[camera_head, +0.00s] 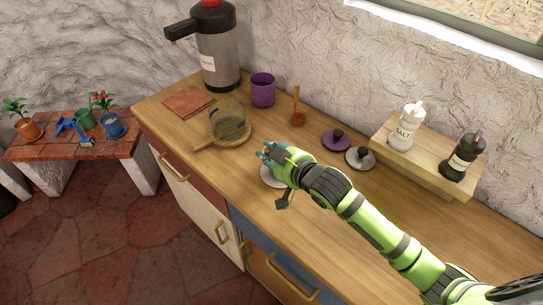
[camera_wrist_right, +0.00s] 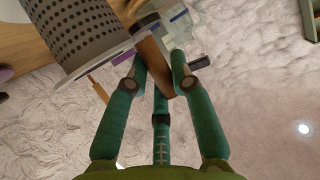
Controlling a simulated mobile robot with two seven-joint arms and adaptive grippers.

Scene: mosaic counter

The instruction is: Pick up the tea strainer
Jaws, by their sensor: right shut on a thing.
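The tea strainer (camera_wrist_right: 85,32) shows in the right wrist view as a grey perforated basket with a pale rim and a brown handle. My right gripper (camera_wrist_right: 160,82) is shut on the brown handle, with fingers on both sides of it. In the head view my right gripper (camera_head: 272,153) is over a white saucer (camera_head: 271,181) on the counter; the gripper hides most of the saucer, and I cannot make out the strainer there. My left gripper is not in view.
A glass pot (camera_head: 228,118) stands on a round wooden board (camera_head: 207,144). The counter's front edge is close to my gripper.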

